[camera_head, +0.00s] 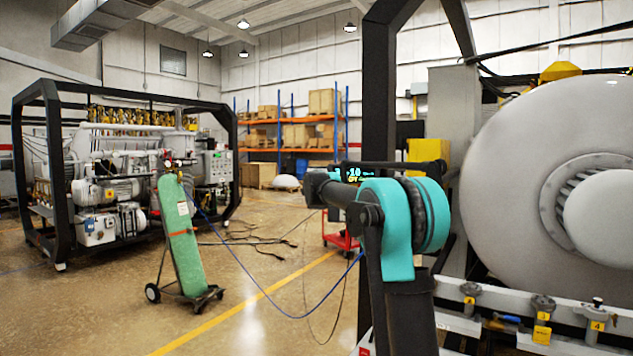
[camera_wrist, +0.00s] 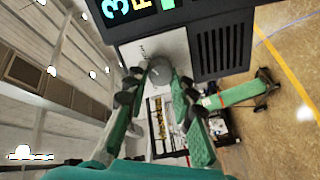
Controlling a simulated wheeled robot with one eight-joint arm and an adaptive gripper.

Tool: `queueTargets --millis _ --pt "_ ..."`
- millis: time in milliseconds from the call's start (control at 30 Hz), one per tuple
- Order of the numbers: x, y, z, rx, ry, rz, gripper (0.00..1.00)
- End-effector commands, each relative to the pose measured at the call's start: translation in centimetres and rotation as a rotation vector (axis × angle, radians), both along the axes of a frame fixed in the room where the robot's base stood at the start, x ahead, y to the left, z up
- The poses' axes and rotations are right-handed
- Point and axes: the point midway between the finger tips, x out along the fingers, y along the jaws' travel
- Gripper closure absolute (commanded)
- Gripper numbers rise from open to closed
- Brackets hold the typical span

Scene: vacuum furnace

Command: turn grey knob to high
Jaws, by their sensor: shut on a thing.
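The grey knob (camera_wrist: 160,72) shows in the wrist view as a round grey shape on a pale grey panel face (camera_wrist: 150,48). A dark display unit (camera_wrist: 190,35) with lit digits and a slotted vent is beside the panel.
A green gas cylinder (camera_head: 178,235) stands on a wheeled cart at the left, with hoses and cables across the floor. A large round furnace door (camera_head: 520,150) is close at the right, with clamps below it. A black-framed machine (camera_head: 100,170) stands far left. Open floor lies front left.

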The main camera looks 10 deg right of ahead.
Motion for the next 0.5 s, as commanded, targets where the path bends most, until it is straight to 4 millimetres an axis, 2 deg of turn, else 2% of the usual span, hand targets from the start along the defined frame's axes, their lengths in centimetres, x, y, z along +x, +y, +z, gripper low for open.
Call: queueTargets --millis 100,133,267,300,500 --pt "-0.04 -0.06 -0.1 0.001 0.001 -0.002 1.0" --pt "-0.03 -0.06 -0.1 0.001 0.001 -0.002 0.73" --pt "-0.03 -0.04 -0.07 0.001 0.0 -0.001 0.57" --pt "-0.02 -0.03 -0.06 0.0 0.0 -0.001 0.55" --pt "0.0 -0.02 -0.03 0.0 0.0 -0.001 0.55"
